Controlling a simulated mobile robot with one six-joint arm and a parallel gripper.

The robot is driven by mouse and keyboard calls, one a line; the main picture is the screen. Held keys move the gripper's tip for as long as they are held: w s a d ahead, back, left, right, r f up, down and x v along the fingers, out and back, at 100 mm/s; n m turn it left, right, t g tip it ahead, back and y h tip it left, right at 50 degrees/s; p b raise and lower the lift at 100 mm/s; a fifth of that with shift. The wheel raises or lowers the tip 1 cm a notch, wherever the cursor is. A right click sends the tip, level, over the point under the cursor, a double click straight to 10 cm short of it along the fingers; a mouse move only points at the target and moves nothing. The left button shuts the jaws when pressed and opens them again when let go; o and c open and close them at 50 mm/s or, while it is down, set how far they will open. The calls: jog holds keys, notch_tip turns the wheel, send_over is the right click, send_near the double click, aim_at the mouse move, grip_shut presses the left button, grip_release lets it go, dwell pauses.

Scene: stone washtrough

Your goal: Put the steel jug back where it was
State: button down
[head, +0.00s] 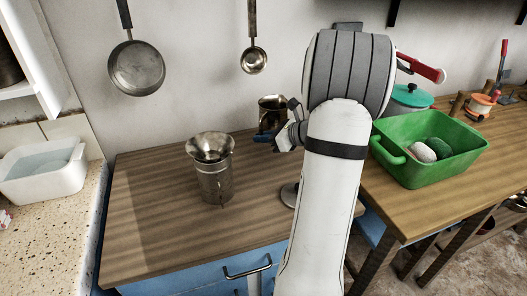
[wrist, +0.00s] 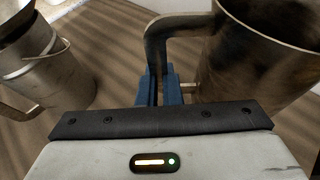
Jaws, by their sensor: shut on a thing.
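My gripper (head: 266,136) is shut on the dark handle of a steel jug (head: 273,103), near the wall at the back of the wooden worktop. In the wrist view the blue fingers of my gripper (wrist: 166,86) close around the handle, and the jug's round body (wrist: 255,60) fills the upper right. The jug looks upright. Its base is hidden, so I cannot tell whether it touches the worktop. A second steel vessel (head: 215,183) with a flared top stands on the worktop, left of the jug. It also shows in the wrist view (wrist: 55,75) at the left.
The worktop (head: 150,215) is clear to the left and front. A green basin (head: 425,172) with stones and a teal-lidded pot (head: 408,97) stand on the right table. A white basin (head: 42,178) is at far left. A pan (head: 137,67) and ladle (head: 253,60) hang on the wall.

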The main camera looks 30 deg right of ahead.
jog(key=shift+a+f+b, duration=0.1)
jog(key=shift+f+b, duration=0.25)
jog(key=shift+f, duration=2.2)
jog(key=shift+f, duration=0.1)
jog(key=shift+f, duration=0.2)
jog(key=c, duration=1.6)
grip_release()
jog(key=shift+r, duration=0.1)
jog(key=shift+r, duration=0.25)
jog(key=p+v, duration=0.1)
jog(key=v, duration=1.1)
